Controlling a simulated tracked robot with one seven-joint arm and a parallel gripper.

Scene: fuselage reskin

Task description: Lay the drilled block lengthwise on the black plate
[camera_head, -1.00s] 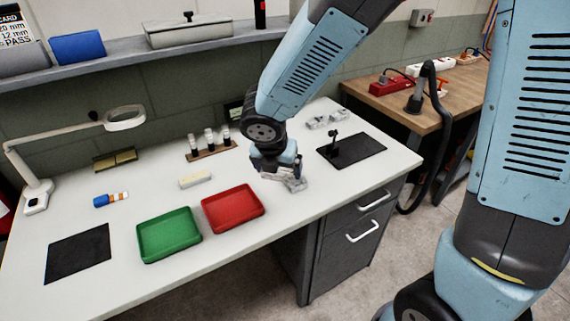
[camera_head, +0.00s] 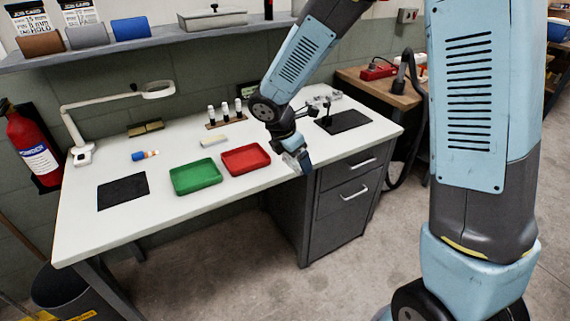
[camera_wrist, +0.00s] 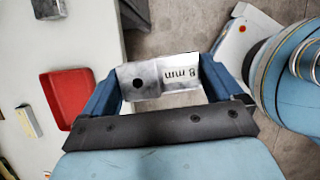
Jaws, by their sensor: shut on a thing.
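My gripper (camera_wrist: 160,78) is shut on the drilled block (camera_wrist: 149,80), a silver metal piece with a dark round hole and an "8 mm" marking. The block spans between the two blue fingers. In the head view my gripper (camera_head: 298,157) is raised at the desk's front edge, right of the red tray; the block there is too small to make out well. One black plate (camera_head: 122,191) lies bare at the desk's left. Another black plate (camera_head: 350,122) lies at the right, with a small dark upright thing on it.
The green tray (camera_head: 195,177) and red tray (camera_head: 245,159) lie between the left plate and my gripper. A lamp (camera_head: 84,153), a blue-and-orange tube (camera_head: 145,155), a pale block (camera_head: 213,141) and a rack of vials (camera_head: 225,120) stand behind. Desk around the left plate is clear.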

